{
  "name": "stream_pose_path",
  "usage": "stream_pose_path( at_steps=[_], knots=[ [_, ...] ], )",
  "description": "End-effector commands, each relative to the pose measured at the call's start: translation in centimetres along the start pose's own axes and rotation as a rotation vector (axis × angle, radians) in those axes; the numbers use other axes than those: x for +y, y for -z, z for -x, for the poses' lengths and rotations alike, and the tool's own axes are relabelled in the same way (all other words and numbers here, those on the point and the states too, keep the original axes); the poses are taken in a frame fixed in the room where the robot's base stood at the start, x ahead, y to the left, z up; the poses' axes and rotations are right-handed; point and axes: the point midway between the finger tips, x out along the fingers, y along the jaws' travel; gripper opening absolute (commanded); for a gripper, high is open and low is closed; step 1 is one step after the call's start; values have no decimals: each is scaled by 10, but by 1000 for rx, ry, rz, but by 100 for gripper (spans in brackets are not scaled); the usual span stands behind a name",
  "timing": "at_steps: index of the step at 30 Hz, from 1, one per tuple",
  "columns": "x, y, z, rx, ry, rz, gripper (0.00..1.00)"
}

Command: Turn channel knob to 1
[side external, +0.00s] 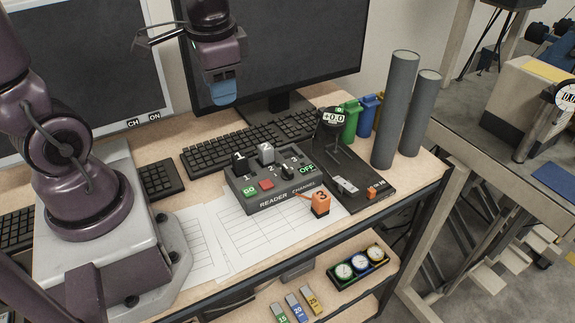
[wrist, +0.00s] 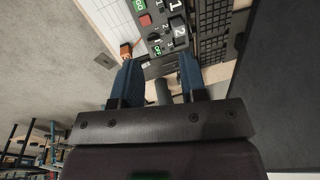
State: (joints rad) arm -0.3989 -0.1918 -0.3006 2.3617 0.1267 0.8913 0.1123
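The dark grey reader channel box (side external: 262,200) sits on the desk; part of it shows at the top of the wrist view (wrist: 168,46). Its small black channel knob (side external: 288,172) is at the right of the panel, among number labels and a green OFF label (side external: 306,168). I cannot tell which label the knob points at. The knob also shows small in the wrist view (wrist: 154,38). My gripper (side external: 222,92) hangs high above the desk, behind and left of the box, touching nothing. In the wrist view its two blue fingers (wrist: 160,70) stand apart with nothing between them.
The box also carries blocks marked 1 (side external: 240,161) and 2 (side external: 266,153), a green GO button (side external: 250,191) and a red button (side external: 266,184). An orange block (side external: 320,204) is by its front right. A gauge stand (side external: 334,125) and tall grey cylinders (side external: 395,110) stand right.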

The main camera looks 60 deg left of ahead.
Motion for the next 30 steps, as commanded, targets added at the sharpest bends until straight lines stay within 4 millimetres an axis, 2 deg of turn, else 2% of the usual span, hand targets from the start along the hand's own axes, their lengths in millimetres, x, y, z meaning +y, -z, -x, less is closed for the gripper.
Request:
stream_pose_path(
  at_steps=[1, 6, 12, 16, 18, 21, 26, 30],
  knots=[
    [-3, 7, -16, -54, -11, -69, 39],
    [-4, 33, -61, -143, -89, -392, 39],
    [6, 68, -100, -92, -217, -815, 39],
    [15, 96, -109, 13, -246, -1109, 39],
    [19, 109, -106, 58, -222, -1251, 39],
    [14, 117, -102, 82, -177, -1383, 39],
    [14, 117, -104, 88, -167, -1478, 39],
    [16, 116, -117, 87, -170, -1486, 39]
  ],
)
